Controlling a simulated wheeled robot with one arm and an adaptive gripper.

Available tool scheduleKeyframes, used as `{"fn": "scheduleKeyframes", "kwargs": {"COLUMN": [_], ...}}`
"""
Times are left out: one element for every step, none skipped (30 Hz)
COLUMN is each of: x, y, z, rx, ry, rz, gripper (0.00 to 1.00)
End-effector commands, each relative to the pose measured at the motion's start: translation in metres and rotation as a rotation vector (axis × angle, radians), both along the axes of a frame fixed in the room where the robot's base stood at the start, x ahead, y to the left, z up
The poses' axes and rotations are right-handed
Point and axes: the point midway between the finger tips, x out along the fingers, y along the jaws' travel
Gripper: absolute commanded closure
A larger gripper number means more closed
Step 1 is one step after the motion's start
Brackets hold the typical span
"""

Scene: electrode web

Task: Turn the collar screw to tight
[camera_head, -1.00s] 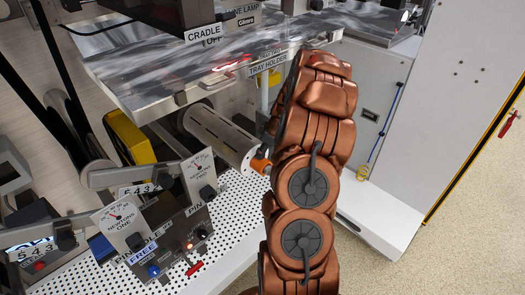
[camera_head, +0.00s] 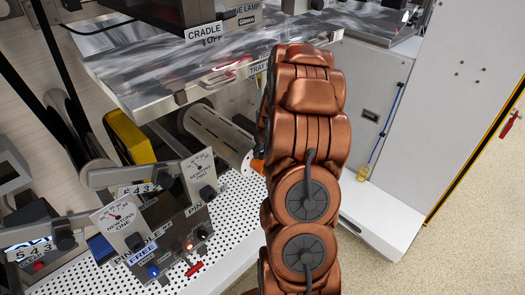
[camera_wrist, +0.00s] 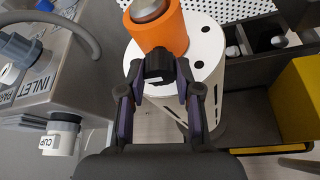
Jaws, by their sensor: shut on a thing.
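The orange collar (camera_wrist: 158,29) sits on a pale end face at the end of the white cylinder (camera_wrist: 208,52) in the wrist view. A black screw head (camera_wrist: 158,67) sticks out of the collar's near side. My gripper (camera_wrist: 159,88) has its two dark fingers on either side of this screw head and is shut on it. In the head view a sliver of the orange collar (camera_head: 258,166) shows at the end of the slotted white cylinder (camera_head: 218,135). My copper arm hides my gripper and the screw there. The screw's tightness cannot be seen.
A control box (camera_head: 170,235) with dials stands left of my arm on a white perforated deck (camera_head: 233,205). A metal tray (camera_head: 190,65) lies above the cylinder. In the wrist view, a yellow block (camera_wrist: 298,98) is at right and a labelled cup fitting (camera_wrist: 60,135) at left.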

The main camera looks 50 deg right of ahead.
Motion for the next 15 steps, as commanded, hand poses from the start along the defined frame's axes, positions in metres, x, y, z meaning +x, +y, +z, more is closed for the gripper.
{"fn": "scheduleKeyframes", "kwargs": {"x": [0.0000,0.0000,0.0001,0.0004,0.0005,0.0009,0.0011,0.0012,0.0013,0.0014,0.0014,0.0016,0.0017,0.0017,0.0017], "y": [0.0006,0.0007,0.0008,0.0007,0.0007,0.0005,0.0004,0.0004,0.0005,0.0005,0.0006,0.0007,0.0008,0.0008,0.0008], "z": [0.0016,0.0016,0.0017,0.0019,0.0020,0.0021,0.0021,0.0021,0.0020,0.0020,0.0020,0.0019,0.0018,0.0018,0.0017], "rx": [-0.001,-0.001,-0.002,-0.002,-0.001,-0.002,-0.003,-0.004,-0.003,-0.003,-0.003,-0.003,-0.003,-0.003,-0.003], "ry": [0.001,0.003,0.003,0.002,0.000,0.000,0.000,-0.001,-0.001,-0.001,-0.002,-0.002,-0.002,-0.002,-0.003], "rz": [-0.034,-0.055,-0.082,-0.103,-0.122,-0.145,-0.160,-0.176,-0.193,-0.206,-0.216,-0.231,-0.239,-0.246,-0.255], "gripper": [1.00,1.00,1.00,1.00,1.00,1.00,1.00,1.00,1.00,1.00,1.00,1.00,1.00,1.00,1.00]}}
